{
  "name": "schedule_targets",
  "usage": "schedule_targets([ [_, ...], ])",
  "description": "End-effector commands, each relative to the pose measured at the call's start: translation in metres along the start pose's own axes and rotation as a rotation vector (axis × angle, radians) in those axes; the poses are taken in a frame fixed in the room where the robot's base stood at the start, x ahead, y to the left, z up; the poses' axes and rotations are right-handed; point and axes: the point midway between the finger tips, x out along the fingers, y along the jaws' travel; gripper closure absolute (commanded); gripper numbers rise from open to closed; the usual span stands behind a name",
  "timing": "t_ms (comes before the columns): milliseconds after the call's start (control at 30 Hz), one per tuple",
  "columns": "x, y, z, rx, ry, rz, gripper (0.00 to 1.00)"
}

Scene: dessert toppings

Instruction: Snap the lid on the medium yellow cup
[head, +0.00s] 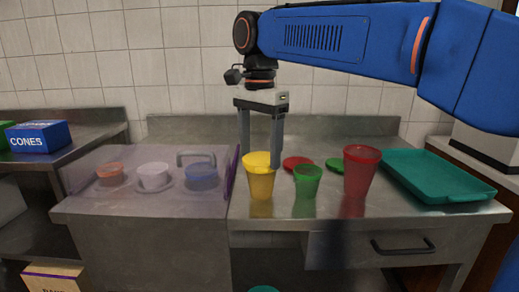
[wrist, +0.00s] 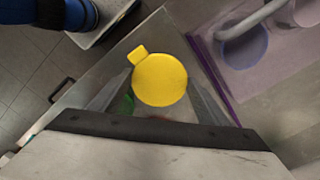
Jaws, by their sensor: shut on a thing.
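The medium yellow cup (head: 261,184) stands upright on the steel counter. A yellow lid (head: 262,158) lies at its rim, looking about level. In the wrist view the lid (wrist: 160,80) is a round disc with a small square tab at its upper left, and it hides the cup below. My gripper (head: 260,160) points straight down with one finger on each side of the lid, shut on it. Whether the lid is pressed fully onto the rim cannot be told.
A small green cup (head: 307,182) and a tall red cup (head: 361,172) stand to the right. A red lid (head: 296,163) and a green lid (head: 335,164) lie behind. A teal tray (head: 440,188) is at far right. A clear-covered topping station (head: 120,205) is close on the left.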

Motion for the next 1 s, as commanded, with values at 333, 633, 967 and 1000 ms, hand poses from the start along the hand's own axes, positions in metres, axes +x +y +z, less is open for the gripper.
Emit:
schedule_targets([
  [333, -0.0001, 0.0, 0.0, 0.0, 0.0, 0.0, 0.08],
  [633, -0.0001, 0.0, 0.0, 0.0, 0.0, 0.0, 0.0],
  [967, -0.0064, -0.0003, -0.0001, 0.0, 0.0, -0.001, 0.0],
  [1000, -0.0082, -0.0003, 0.0, 0.0, 0.0, 0.0, 0.0],
])
